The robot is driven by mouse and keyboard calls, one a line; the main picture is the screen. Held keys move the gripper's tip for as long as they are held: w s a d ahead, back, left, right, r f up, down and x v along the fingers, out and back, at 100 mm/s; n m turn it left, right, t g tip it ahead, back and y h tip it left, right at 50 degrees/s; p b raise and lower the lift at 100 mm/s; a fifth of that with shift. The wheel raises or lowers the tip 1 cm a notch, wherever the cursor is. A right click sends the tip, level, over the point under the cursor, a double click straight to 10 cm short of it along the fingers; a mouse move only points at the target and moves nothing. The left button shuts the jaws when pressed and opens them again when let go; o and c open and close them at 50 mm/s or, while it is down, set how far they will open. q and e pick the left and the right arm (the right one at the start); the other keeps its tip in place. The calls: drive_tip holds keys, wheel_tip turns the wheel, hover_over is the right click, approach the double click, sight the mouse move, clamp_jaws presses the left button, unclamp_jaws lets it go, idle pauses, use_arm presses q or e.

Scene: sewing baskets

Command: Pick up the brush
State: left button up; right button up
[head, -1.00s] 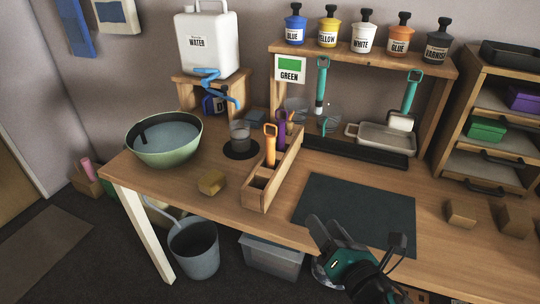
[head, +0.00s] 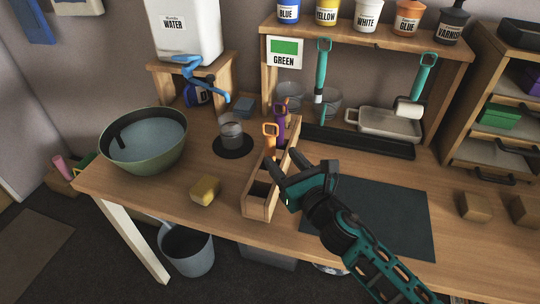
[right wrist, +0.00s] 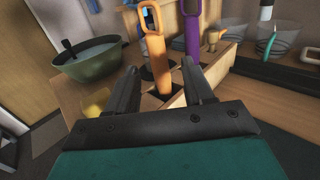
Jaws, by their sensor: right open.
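Upright handled tools stand in the wooden holder (head: 256,207): an orange one (head: 270,142) and a purple one (head: 281,126) behind it. Their lower ends are hidden, so I cannot tell which is a brush. A teal-handled tool (head: 322,70) hangs on the shelf front. My right gripper (head: 300,168) is open and empty, just right of and in front of the holder. In the right wrist view the orange handle (right wrist: 155,48) rises between and beyond the fingers, and the purple handle (right wrist: 192,28) stands to its right. My left gripper is not in view.
A green bowl of water (head: 143,160), a yellow sponge (head: 205,190) and a glass (head: 231,135) stand left of the holder. A dark mat (head: 385,225) lies under my right arm. The shelf (head: 440,45) with a roller (head: 408,108) and tray stands behind.

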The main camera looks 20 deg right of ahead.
sight(273, 151)
drive_tip(key=shift+w+a+f, duration=0.1)
drive_tip(key=shift+w+a, duration=0.15)
drive_tip(key=shift+w, duration=0.75)
drive_tip(key=shift+w+a+f, duration=0.15)
drive_tip(key=shift+w+a, duration=0.1)
drive_tip(key=shift+w, duration=0.75)
drive_tip(key=shift+w+a+f, duration=0.1)
drive_tip(key=shift+w+a, duration=0.15)
drive_tip(key=shift+w, duration=0.75)
clamp_jaws()
